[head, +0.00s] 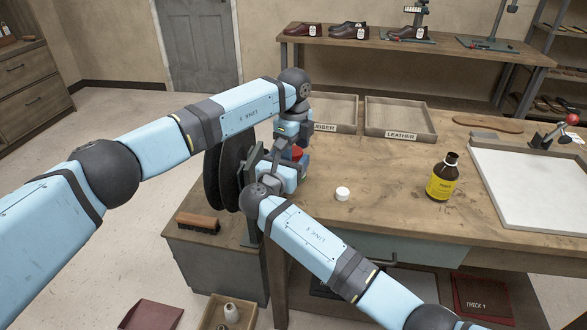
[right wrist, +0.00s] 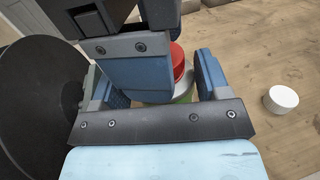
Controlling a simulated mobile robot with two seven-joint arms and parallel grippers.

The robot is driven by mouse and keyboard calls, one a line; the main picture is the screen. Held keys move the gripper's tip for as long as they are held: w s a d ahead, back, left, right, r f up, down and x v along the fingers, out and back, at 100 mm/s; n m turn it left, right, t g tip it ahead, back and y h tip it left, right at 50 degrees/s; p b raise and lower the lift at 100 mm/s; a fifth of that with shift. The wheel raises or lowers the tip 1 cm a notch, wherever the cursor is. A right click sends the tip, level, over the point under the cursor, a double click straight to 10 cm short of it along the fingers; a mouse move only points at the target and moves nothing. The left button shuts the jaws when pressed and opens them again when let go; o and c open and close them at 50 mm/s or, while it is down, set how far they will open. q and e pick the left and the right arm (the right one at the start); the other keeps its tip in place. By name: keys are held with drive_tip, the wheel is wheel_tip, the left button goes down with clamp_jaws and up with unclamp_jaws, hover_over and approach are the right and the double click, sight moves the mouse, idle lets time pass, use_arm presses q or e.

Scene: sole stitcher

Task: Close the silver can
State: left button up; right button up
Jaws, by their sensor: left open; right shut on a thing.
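The silver can (right wrist: 184,84) shows only in part in the right wrist view, as a pale body with some green low down. A red lid (right wrist: 178,60) is at its top; it also shows as a red patch in the head view (head: 297,154). I cannot tell whether the lid is seated. My right gripper (right wrist: 160,84) is shut on the can, a finger on each side. My left gripper (head: 292,143) is open, pointing down at the lid from above; its blue body hides much of the can and lid. In the head view the arms hide most of the can.
A white cap (head: 342,194) lies on the workbench (head: 390,220), right of the grippers. A brown bottle with a yellow label (head: 442,180) stands farther right, beside a white board (head: 530,190). Black wheels (head: 226,170) stand close left. Wooden trays (head: 400,118) sit behind.

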use_arm(q)
drive_tip(key=c, duration=0.9)
drive_tip(key=shift+m, duration=1.7)
drive_tip(key=shift+c, duration=0.2)
drive_tip(key=o, duration=1)
drive_tip(key=shift+a, duration=0.1)
wheel_tip(320, 180, up, 4)
drive_tip(key=shift+w+f, duration=0.1)
drive_tip(key=shift+r, duration=0.45)
